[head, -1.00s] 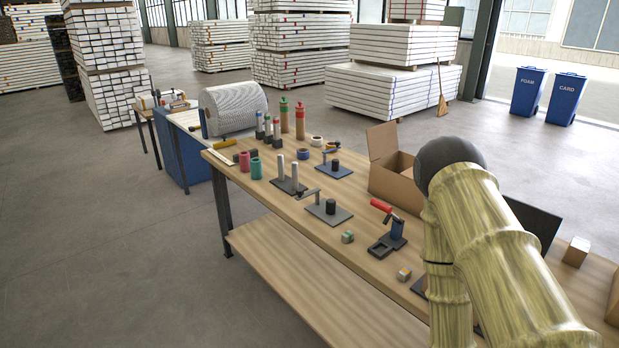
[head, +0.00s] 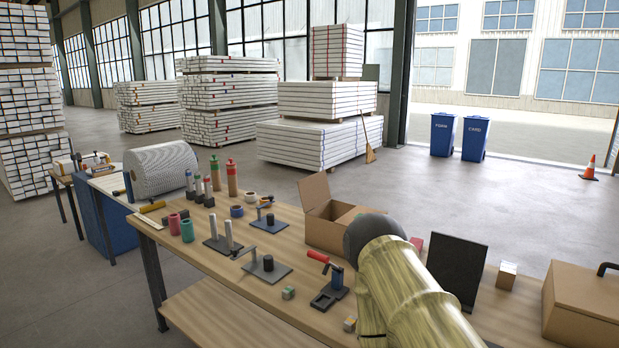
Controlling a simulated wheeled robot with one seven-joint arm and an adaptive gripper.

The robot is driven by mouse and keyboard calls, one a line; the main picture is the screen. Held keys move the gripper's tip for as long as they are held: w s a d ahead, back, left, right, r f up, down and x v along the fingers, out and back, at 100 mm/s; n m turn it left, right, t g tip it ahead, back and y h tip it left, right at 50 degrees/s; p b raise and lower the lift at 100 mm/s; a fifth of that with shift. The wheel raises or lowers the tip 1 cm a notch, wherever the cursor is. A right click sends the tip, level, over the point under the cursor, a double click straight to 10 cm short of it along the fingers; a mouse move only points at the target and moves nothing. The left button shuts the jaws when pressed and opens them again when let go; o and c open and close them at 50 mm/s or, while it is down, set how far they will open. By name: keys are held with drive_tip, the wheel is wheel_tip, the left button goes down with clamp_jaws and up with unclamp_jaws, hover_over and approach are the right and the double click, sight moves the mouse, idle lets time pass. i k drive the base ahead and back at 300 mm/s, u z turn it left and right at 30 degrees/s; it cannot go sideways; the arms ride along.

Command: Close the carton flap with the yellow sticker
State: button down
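An open brown carton (head: 325,228) stands on the wooden workbench near the middle of the head view. One flap (head: 314,190) stands up at its left side. The right part of its top looks covered by another flap, but I cannot tell exactly how that lies. No yellow sticker shows on the visible faces. My arm, in a pale yellow sleeve with a dark rounded joint, rises from the bottom edge and hides the carton's lower right corner. My gripper is not in view.
Right of my arm are a dark panel (head: 457,268), a small box (head: 507,275) and a larger brown box (head: 582,310). Open floor lies behind the bench.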

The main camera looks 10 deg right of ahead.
sight(315, 190)
drive_tip(key=u, duration=0.9)
drive_tip(key=i, duration=0.85)
drive_tip(key=u, duration=0.4)
drive_tip(key=i, duration=0.7)
drive_tip(key=z, duration=0.4)
